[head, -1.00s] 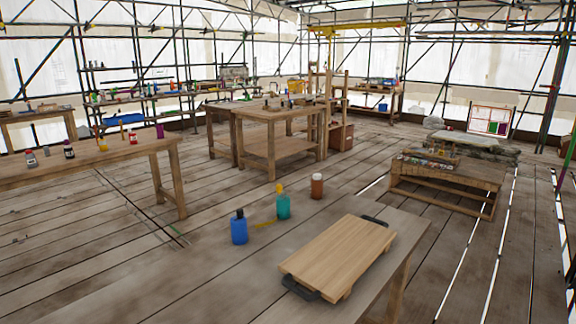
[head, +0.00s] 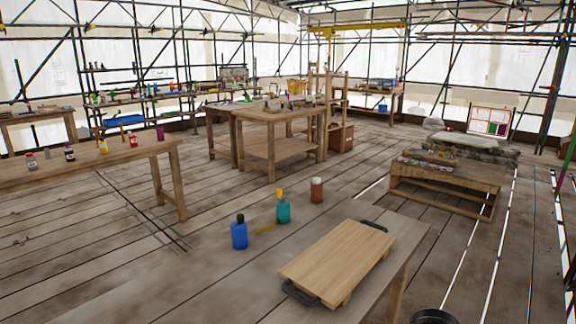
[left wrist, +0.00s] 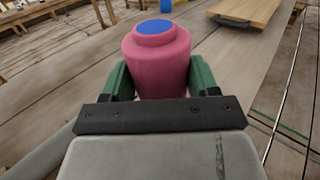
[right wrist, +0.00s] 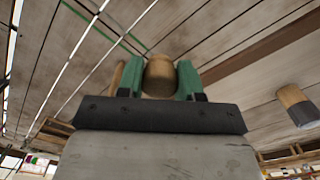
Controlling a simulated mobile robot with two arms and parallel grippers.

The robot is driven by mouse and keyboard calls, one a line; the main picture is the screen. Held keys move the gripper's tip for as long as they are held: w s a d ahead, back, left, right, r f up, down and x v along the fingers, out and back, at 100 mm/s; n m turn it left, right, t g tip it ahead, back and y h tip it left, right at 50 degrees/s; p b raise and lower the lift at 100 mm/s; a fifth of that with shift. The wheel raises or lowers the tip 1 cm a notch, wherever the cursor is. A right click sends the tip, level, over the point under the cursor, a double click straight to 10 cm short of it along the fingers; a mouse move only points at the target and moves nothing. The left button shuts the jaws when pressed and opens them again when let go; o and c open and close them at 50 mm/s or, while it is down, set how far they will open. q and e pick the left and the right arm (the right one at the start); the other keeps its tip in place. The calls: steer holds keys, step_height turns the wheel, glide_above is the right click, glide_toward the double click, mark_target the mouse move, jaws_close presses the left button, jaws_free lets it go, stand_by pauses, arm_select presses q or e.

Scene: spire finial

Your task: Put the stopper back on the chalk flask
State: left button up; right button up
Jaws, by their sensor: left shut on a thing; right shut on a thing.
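In the left wrist view a pink flask (left wrist: 158,65) with a blue disc at its top is between the fingers of my left gripper (left wrist: 160,78), which is shut on it. The flask looks upright, above the grey tabletop. In the right wrist view my right gripper (right wrist: 159,75) is shut on a small brown stopper-like piece (right wrist: 160,76). The planked floor shows behind it. The flask and the brown piece are apart, in separate views. Neither gripper's fingers show in the head view.
On the near table (head: 195,285) stand a blue bottle (head: 239,233), a teal bottle (head: 283,210), a brown jar (head: 316,190) and a wooden board (head: 338,262) with dark handles. A dark round object (head: 433,316) shows at the bottom right, beside the table edge.

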stand_by(0.4)
arm_select(q)
steer(key=w+d+m+g+h, duration=0.2)
steer(key=w+d+m+h, duration=0.1)
steer(key=d, duration=0.4)
steer(key=w+d+m+g+h, duration=0.2)
steer(key=w+d+m+h, duration=0.1)
steer(key=d+m+h, duration=0.2)
steer(key=d+r+h, duration=0.1)
steer(key=d+h, duration=0.1)
steer(key=h, duration=0.1)
steer(key=shift+h, duration=0.3)
arm_select(e)
steer(key=w+a+r+n, duration=0.3)
steer(key=a+r, duration=0.4)
steer(key=a, duration=0.4)
steer(key=w+a+r+n, duration=0.4)
steer(key=a+r+n, duration=0.2)
steer(key=a, duration=0.6)
step_height(320, 180, up, 2)
steer(key=shift+r, duration=0.25)
steer(key=shift+f, duration=2.05)
